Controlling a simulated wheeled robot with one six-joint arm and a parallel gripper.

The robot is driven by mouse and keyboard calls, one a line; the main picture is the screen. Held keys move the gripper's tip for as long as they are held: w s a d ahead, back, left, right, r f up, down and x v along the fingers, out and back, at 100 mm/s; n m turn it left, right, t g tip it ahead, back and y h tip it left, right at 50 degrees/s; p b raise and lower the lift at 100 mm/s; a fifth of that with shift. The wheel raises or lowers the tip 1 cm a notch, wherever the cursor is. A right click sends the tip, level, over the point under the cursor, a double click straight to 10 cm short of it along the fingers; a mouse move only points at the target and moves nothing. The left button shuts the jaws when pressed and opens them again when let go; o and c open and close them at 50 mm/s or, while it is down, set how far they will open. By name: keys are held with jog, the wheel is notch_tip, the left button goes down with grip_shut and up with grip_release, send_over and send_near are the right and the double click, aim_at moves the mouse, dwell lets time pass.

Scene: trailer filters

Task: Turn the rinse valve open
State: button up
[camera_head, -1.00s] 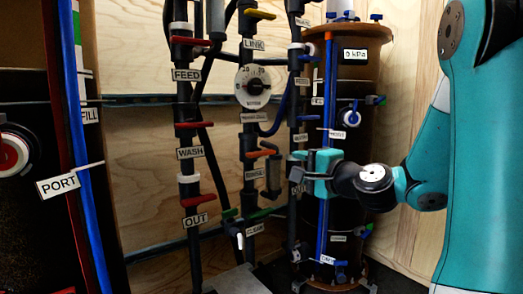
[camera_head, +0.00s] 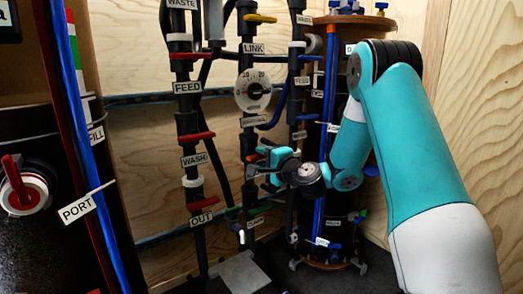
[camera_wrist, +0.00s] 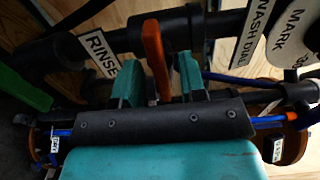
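My gripper (camera_wrist: 160,66) is open, with one teal finger on each side of the handle and a visible gap on both sides. In the head view my gripper (camera_head: 264,162) is at the middle pipe, below the round dial, and hides most of the rinse valve. Whether a finger touches the handle I cannot tell.
The white dial (camera_head: 253,91) sits just above my gripper. Red-handled valves labelled FEED, WASH (camera_head: 197,137) and OUT (camera_head: 202,204) line the pipe to the left. A dark cylinder with a blue tube (camera_head: 325,180) stands close on the right.

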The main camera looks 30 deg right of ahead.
jog(key=shift+w, duration=0.65)
grip_shut()
